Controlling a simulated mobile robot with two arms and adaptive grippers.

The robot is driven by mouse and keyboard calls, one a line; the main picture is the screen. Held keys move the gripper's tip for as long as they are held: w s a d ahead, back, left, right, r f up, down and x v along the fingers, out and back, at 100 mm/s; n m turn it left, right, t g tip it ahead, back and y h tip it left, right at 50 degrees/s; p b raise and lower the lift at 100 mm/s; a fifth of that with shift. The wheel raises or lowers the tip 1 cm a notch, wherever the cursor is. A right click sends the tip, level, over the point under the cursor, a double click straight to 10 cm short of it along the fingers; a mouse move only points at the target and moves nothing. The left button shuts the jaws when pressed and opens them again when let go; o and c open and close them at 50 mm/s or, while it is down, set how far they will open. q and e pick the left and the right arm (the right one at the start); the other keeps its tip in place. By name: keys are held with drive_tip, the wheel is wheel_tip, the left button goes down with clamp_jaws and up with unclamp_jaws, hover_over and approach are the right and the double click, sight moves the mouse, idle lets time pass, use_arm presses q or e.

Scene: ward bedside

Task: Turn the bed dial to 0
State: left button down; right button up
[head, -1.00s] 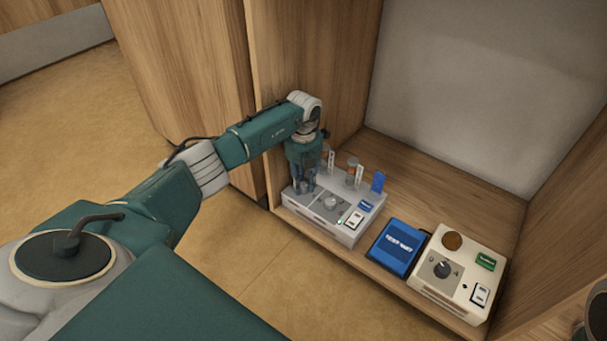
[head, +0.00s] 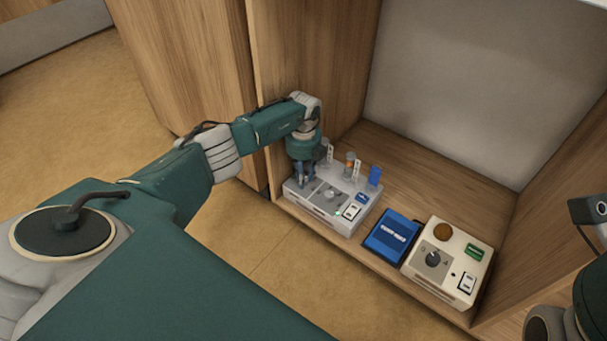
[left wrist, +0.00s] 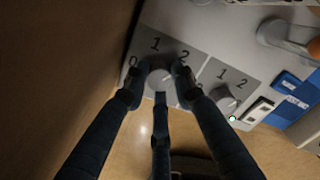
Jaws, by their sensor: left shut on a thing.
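A light grey control box (head: 318,213) stands on the shelf at the cabinet's left side. Its left dial (left wrist: 159,78) has the marks 0, 1 and 2 around it in the left wrist view. My left gripper (head: 306,183) reaches down over this dial, and its fingers (left wrist: 160,92) are shut on the knob from both sides. I cannot tell where the knob points. A second dial (left wrist: 224,98) on the same box is free, beside the right finger. I cannot tell from any label which dial is the bed dial.
The cabinet wall is close on the left.

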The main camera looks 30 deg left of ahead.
idle(0.3)
use_arm(q)
drive_tip(key=c, duration=1.4)
unclamp_jaws()
wheel_tip(320, 180, up, 12)
drive_tip(key=shift+c, duration=0.2)
